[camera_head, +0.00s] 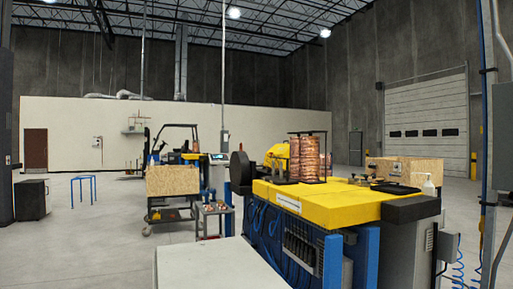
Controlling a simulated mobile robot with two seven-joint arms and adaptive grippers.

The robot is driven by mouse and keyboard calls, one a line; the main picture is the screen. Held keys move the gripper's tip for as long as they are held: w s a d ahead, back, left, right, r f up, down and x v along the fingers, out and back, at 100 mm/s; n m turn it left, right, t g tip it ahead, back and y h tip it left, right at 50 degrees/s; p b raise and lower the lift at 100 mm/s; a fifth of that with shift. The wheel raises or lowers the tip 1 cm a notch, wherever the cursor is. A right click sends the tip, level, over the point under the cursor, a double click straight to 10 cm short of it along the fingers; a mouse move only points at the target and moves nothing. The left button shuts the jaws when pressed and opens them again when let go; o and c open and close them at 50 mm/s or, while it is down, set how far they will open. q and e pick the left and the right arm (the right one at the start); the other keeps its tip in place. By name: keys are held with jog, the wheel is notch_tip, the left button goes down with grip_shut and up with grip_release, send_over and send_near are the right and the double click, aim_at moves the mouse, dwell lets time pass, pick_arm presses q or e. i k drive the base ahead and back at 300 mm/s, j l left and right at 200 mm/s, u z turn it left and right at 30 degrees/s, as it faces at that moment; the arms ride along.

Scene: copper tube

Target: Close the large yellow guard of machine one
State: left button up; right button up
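A machine (285,235) with a yellow top (335,203), blue posts and a dark vented side stands at right of centre. A rounded yellow cover (277,154) rises at its far side, partly hidden behind copper coils. I cannot tell whether this cover is the large guard, or whether it is open or shut. No machine number is readable. Neither of my grippers shows in the head view.
A pale flat surface (215,268) fills the lower middle. A forklift (180,150) with a wooden crate (172,180) stands behind. Floor at left is mostly clear.

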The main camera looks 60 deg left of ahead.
aim_at(279, 150)
jog(key=u, duration=1.6)
jog(key=i+j+u, duration=0.1)
jog(key=j+u, duration=0.2)
jog(key=i+j+u, duration=0.1)
jog(key=j+u, duration=0.15)
jog(key=j, duration=0.25)
jog(key=i+j+u, duration=0.4)
jog(key=j+u, duration=0.2)
jog(key=i+j+u, duration=0.25)
jog(key=j, duration=0.15)
jog(key=i+j, duration=0.15)
jog(key=i, duration=0.25)
jog(key=i+j+z, duration=0.1)
jog(key=i, duration=0.3)
jog(key=i+j, duration=0.3)
jog(key=i+z, duration=0.3)
jog(key=i, duration=1.25)
jog(key=i+z, duration=0.25)
jog(key=i, duration=0.45)
jog(key=i+j+z, duration=0.25)
jog(key=i, duration=0.5)
jog(key=i+z, duration=0.4)
jog(key=i, duration=1.05)
jog(key=i+u, duration=0.2)
jog(key=i, duration=0.55)
jog(key=i+l+u, duration=0.2)
jog(key=i, duration=0.5)
jog(key=j, duration=0.05)
